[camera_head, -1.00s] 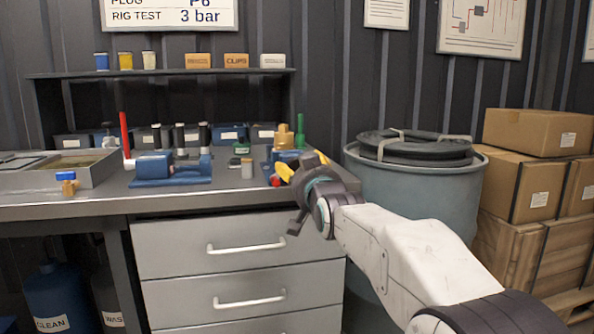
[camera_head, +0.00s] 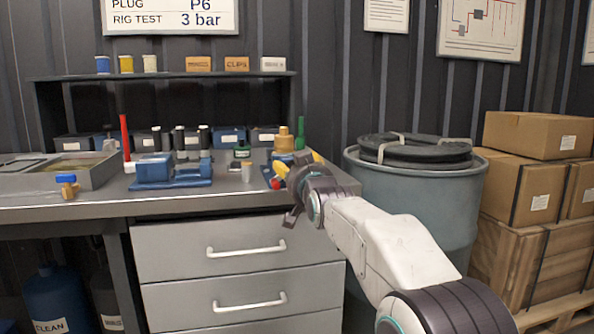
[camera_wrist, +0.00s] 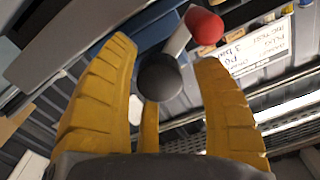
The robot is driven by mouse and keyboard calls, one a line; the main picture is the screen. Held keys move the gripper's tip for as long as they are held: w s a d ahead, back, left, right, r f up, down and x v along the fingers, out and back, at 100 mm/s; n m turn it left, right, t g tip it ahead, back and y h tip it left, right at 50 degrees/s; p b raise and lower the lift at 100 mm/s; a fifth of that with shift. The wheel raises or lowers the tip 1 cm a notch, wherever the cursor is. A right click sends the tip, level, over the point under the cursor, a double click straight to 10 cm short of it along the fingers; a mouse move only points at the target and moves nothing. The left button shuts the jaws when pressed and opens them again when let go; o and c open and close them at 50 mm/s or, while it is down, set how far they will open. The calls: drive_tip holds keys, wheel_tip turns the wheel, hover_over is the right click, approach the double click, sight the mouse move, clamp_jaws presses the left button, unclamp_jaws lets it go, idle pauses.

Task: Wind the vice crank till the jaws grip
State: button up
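The vice (camera_head: 284,156) is a blue block at the right end of the bench, partly hidden behind my gripper. A brass fitting (camera_head: 283,138) shows at its top; whether the jaws touch it cannot be told. The crank's red knob (camera_head: 276,183) shows just left of my gripper (camera_head: 297,164). In the wrist view, the red knob (camera_wrist: 204,26) ends a pale bar beyond my fingertips. A dark round end (camera_wrist: 159,77) lies between my yellow fingers, with gaps visible on both sides. My gripper is open at the crank.
A blue device with upright cylinders (camera_head: 172,171) and a small pale cup (camera_head: 247,172) stand to the left on the bench. A grey tray (camera_head: 100,172) is farther left. Drawers (camera_head: 235,250) lie below the bench edge. A blue-grey barrel (camera_head: 420,195) stands close behind my arm.

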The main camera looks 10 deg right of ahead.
drive_tip(key=c, duration=1.1)
drive_tip(key=shift+o, duration=0.2)
drive_tip(key=shift+r+n, duration=0.1)
drive_tip(key=shift+n, duration=0.2)
drive_tip(key=n, duration=0.3)
drive_tip(key=shift+r+n, duration=0.1)
drive_tip(key=shift+n, duration=0.3)
drive_tip(key=n, duration=0.5)
drive_tip(key=shift+n, duration=0.3)
drive_tip(key=n, duration=0.9)
drive_tip(key=shift+a, duration=0.1)
drive_tip(key=shift+n, duration=0.4)
